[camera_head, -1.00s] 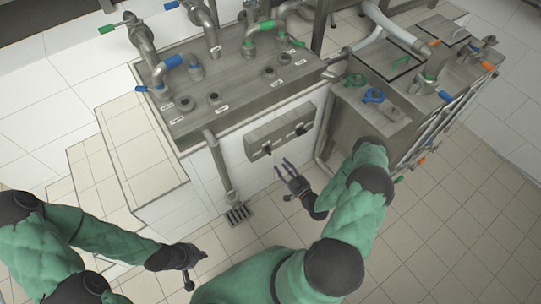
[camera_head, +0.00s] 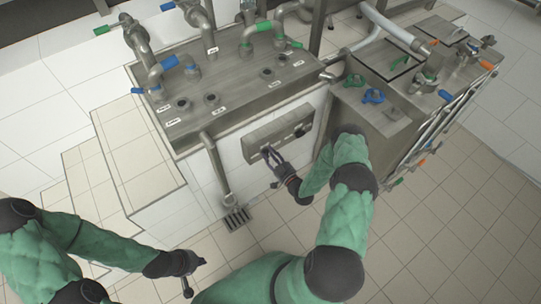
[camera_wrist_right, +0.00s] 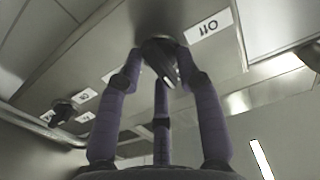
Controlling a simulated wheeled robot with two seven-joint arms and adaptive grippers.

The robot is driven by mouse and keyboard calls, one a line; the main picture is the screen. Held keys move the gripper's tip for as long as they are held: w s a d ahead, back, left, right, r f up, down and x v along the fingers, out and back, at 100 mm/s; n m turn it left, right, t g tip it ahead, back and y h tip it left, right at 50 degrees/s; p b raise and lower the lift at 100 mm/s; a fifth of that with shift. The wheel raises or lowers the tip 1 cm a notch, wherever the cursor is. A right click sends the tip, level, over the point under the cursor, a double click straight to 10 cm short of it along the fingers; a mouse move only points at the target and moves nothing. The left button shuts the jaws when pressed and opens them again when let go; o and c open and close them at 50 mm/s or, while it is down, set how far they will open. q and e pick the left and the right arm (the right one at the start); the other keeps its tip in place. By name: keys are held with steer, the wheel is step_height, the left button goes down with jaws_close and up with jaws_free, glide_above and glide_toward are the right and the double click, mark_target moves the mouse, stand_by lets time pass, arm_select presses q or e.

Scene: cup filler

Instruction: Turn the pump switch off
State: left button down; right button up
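A grey control box (camera_head: 279,136) is on the white side wall below the steel counter. It has black knob switches. A black knob (camera_wrist_right: 161,62) shows in the right wrist view, beside a white label with dark lettering. My right gripper (camera_head: 268,154) is at the left knob of the box and covers it in the head view. In the wrist view its purple fingers (camera_wrist_right: 160,72) stand around the knob, tips close to it; I cannot tell whether they grip it. The right knob (camera_head: 300,131) is uncovered. My left gripper (camera_head: 190,279) hangs low over the floor, away from the box.
The steel counter (camera_head: 240,85) above carries pipes and coloured valve handles. A steel unit (camera_head: 365,115) with blue and green valves stands right of the box, close to my right arm. A floor drain (camera_head: 236,219) lies below. The tiled floor (camera_head: 450,220) at right is clear.

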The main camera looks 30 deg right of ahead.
jaws_close()
steer(key=shift+n, duration=0.3)
steer(key=n, duration=0.8)
steer(key=shift+a+b, duration=0.25)
steer(key=shift+b, duration=0.15)
steer(key=n, duration=0.4)
steer(key=shift+a+b, duration=0.15)
steer(key=shift+b, duration=0.25)
steer(key=n+b, duration=0.1)
steer(key=n, duration=0.4)
steer(key=shift+a+f, duration=0.1)
steer(key=shift+n, duration=0.3)
